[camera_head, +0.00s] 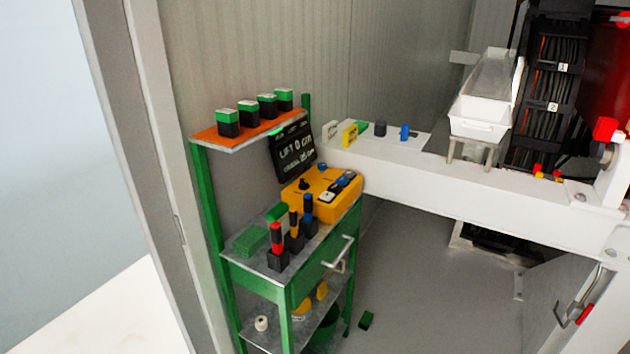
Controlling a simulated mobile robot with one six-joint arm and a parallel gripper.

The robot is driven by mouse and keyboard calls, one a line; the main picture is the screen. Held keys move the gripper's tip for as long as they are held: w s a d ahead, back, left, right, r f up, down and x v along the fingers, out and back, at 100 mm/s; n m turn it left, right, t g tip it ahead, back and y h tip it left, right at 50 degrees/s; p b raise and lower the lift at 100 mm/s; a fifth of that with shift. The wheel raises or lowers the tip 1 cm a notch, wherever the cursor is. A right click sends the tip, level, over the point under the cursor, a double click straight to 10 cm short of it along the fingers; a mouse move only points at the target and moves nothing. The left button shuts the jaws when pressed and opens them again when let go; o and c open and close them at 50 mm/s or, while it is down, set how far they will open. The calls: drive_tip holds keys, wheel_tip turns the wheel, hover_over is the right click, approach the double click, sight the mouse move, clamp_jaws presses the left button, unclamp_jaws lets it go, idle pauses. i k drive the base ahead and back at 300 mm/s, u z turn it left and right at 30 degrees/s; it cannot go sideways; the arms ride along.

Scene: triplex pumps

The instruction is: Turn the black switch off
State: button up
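A yellow control box (318,205) sits on the upper metal top of a green cart, near its back right corner. A small black knob-like switch (304,185) stands up on the left part of the box's top face. Blue, black and white controls (341,184) sit on the right part of the same face. The switch is too small for me to tell which way it is turned. My gripper is not in view.
The green cart (308,276) also holds red, yellow and blue-topped tools (277,240) and green blocks (250,240). An orange shelf (213,139) with several green-black blocks overhangs its back left. A white beam (430,178) runs behind to the right. Grey floor (410,290) is open right of the cart.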

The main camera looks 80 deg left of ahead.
sight(303, 186)
drive_tip(key=u, duration=0.1)
drive_tip(key=i, duration=2.5)
drive_tip(key=z, duration=0.15)
drive_tip(key=k, duration=0.2)
drive_tip(key=u, duration=2.85)
